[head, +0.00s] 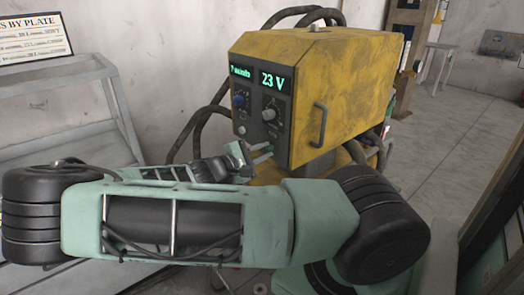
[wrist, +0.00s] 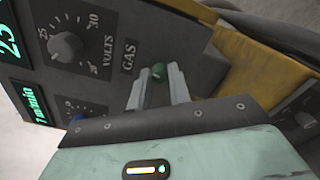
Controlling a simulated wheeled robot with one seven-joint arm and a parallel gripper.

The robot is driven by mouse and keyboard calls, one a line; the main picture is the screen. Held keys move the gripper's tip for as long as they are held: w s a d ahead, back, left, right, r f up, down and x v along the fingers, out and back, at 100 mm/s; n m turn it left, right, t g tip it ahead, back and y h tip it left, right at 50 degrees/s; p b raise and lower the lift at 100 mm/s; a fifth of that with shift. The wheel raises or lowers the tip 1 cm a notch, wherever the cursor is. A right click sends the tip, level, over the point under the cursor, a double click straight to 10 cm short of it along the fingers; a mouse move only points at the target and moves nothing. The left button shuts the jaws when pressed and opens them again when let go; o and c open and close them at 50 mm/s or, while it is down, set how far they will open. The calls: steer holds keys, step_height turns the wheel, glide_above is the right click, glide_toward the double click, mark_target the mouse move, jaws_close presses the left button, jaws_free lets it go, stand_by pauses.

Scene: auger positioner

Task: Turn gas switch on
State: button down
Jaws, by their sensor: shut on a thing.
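The yellow welding machine (head: 340,75) stands at the upper middle of the head view, with its dark control panel (head: 258,105) facing me. In the wrist view, the GAS label (wrist: 129,58) is on the panel, and a small round green part, the gas switch (wrist: 159,72), sits beside it. My gripper (wrist: 157,80) has one finger on each side of the switch and is shut on it. In the head view, my gripper (head: 258,152) reaches the lower edge of the panel, and the switch is too small to make out there.
A volts knob (wrist: 66,46) and a blue knob (head: 239,100) are on the same panel, near my gripper. A handle (head: 320,122) is on the machine's side. Thick dark cables (head: 192,125) hang behind it. A grey shelf (head: 70,110) stands at the left.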

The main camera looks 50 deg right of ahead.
steer(key=m, duration=0.6)
steer(key=shift+f+b, duration=0.1)
steer(key=shift+b, duration=0.2)
stand_by(0.4)
steer(key=c, duration=1.3)
jaws_free()
steer(key=shift+a, duration=0.1)
steer(key=b+v, duration=0.2)
steer(key=v, duration=1.5)
steer(key=shift+a, duration=0.15)
steer(key=shift+w, duration=0.1)
